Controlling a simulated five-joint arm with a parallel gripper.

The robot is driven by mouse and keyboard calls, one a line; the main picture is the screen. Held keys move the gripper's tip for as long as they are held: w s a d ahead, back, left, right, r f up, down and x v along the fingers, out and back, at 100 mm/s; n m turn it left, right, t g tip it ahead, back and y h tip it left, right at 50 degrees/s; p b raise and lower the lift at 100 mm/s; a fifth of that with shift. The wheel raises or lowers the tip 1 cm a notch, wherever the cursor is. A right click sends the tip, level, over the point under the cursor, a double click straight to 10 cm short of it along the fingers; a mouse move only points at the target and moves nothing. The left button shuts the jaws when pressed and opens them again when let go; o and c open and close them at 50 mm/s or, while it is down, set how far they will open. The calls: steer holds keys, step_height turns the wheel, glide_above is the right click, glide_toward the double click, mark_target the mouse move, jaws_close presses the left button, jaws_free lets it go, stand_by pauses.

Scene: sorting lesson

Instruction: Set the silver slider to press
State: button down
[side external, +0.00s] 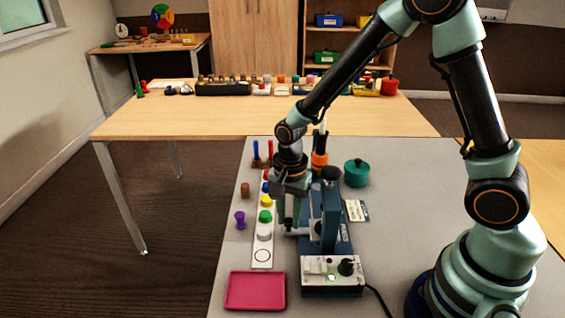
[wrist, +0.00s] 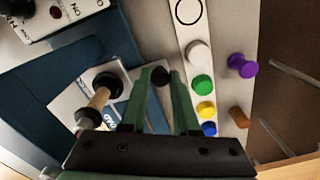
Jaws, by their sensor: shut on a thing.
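A blue bench device (side external: 330,228) with a white control panel (side external: 331,270) stands in the middle of the grey table. My gripper (side external: 291,226) is low at its left side in the side view. In the wrist view my gripper (wrist: 161,74) has its green fingers closed on a small black knob (wrist: 160,77). A silver-grey piece (side external: 298,232) shows between the fingers and the device in the side view; I cannot tell whether it is the slider or joined to the knob. The panel (wrist: 58,14) also shows at the wrist view's top left; its slider markings are unclear.
A white strip (side external: 262,255) with several coloured round pieces lies close left of my gripper. A purple peg (side external: 240,219) and brown cylinder (side external: 245,190) stand beyond it. A pink tray (side external: 256,291) is in front, a teal pot (side external: 356,173) behind.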

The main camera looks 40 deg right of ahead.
steer(key=c, duration=0.6)
jaws_free()
steer(key=shift+s+a, duration=0.1)
steer(key=shift+c, duration=0.2)
step_height(320, 180, up, 12)
step_height(320, 180, up, 6)
steer(key=n+t, duration=0.3)
steer(key=n, duration=0.3)
glide_above(307, 231)
steer(key=s+d+r+n, duration=0.1)
steer(key=n, duration=0.1)
steer(key=s+r+n+t, duration=0.1)
steer(key=n, duration=0.1)
steer(key=s+d+r+n+t, duration=0.1)
steer(key=shift+s+d+n, duration=0.35)
steer(key=shift+s+n, duration=0.05)
steer(key=shift+s+d+r+n+t, duration=0.15)
steer(key=shift+s+d+n+t, duration=0.3)
steer(key=shift+n, duration=0.45)
